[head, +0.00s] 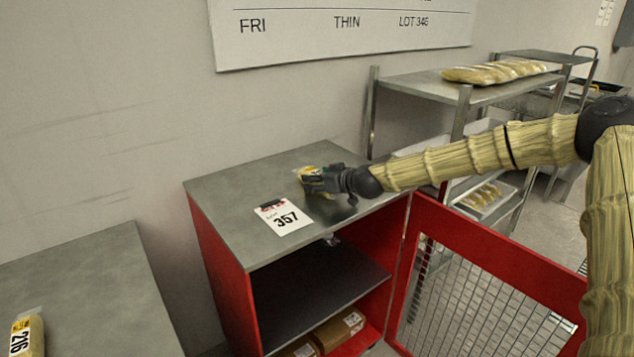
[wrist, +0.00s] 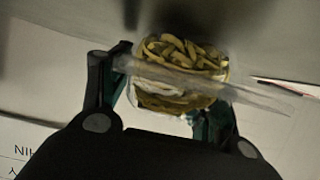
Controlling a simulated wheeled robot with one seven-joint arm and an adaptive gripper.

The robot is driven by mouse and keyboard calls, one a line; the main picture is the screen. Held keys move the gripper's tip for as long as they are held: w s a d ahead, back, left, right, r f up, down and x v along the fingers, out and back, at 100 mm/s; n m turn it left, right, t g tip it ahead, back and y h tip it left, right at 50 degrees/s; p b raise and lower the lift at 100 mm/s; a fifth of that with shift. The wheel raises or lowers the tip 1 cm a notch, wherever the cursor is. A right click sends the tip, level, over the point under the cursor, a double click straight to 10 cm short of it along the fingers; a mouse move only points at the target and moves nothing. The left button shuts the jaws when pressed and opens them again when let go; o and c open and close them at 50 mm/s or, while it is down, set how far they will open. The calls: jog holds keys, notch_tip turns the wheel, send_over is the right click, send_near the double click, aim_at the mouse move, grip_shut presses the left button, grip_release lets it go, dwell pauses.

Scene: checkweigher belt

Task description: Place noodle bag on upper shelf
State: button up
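The noodle bag (head: 306,175) is a small clear pack with yellow noodles. It is at the tip of my gripper (head: 318,182), over the grey top of the red cabinet (head: 235,195). In the wrist view the noodle bag (wrist: 185,62) lies between the two fingers of my gripper (wrist: 165,95), which close on its sides. I cannot tell whether the bag touches the cabinet top. Below the top, the open cabinet has an empty upper shelf (head: 335,272) and a lower level with brown packs (head: 340,330).
The red mesh door (head: 480,290) stands open to the right. A metal rack (head: 420,85) with noodle bags (head: 495,72) stands behind. A bag marked 216 (head: 35,335) lies on the left table (head: 95,290).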

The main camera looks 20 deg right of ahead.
jog(key=c, duration=0.8)
jog(key=shift+r, duration=0.1)
jog(key=shift+c, duration=0.2)
